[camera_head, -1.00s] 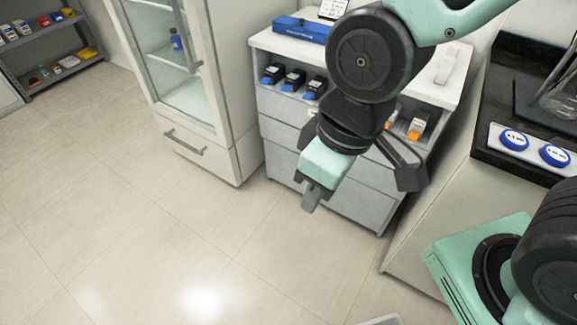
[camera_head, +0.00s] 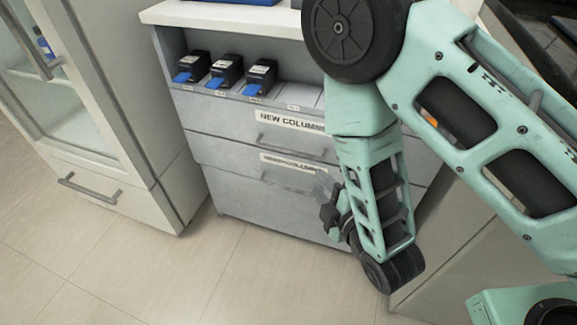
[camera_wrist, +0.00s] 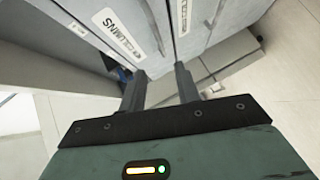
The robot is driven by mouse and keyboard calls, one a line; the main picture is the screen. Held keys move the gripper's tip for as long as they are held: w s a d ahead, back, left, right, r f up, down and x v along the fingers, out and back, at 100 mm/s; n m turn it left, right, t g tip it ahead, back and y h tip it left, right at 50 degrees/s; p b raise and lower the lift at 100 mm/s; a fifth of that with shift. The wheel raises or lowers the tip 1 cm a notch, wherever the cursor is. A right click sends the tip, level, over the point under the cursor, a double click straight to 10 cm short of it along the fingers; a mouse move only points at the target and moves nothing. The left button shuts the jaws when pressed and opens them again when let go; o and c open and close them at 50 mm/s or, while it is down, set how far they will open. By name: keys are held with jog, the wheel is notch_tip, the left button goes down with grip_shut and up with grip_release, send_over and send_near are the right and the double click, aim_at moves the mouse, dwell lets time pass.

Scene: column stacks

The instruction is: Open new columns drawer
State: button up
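The grey drawer unit (camera_head: 235,160) stands in the middle of the head view. My gripper (camera_head: 328,205) is in front of the lower drawer's right part, partly hidden by my arm. In the wrist view my gripper (camera_wrist: 160,72) has its fingers apart with nothing between them. A labelled drawer front (camera_wrist: 95,50) and bar handles (camera_wrist: 156,28) lie beyond the fingers.
Several black-and-blue cartridges (camera_head: 225,70) stand on the open shelf above the drawers. A glass-door cabinet (camera_head: 95,150) with its own bottom drawer stands at left. Floor tiles (camera_head: 190,270) are clear in front. A counter side (camera_head: 450,250) stands at right.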

jog(key=f+n, duration=0.1)
jog(key=b, duration=1.2)
send_near(288, 151)
jog(key=shift+t+y, duration=0.3)
jog(key=shift+t, duration=0.1)
jog(key=b+x, duration=0.1)
jog(key=x, duration=0.2)
jog(key=b+x, duration=0.1)
jog(key=x, duration=0.3)
jog(key=f+b+x, duration=0.1)
jog(key=x, duration=0.2)
jog(key=shift+w+d+f, duration=0.1)
jog(key=shift+w, duration=0.1)
grip_shut()
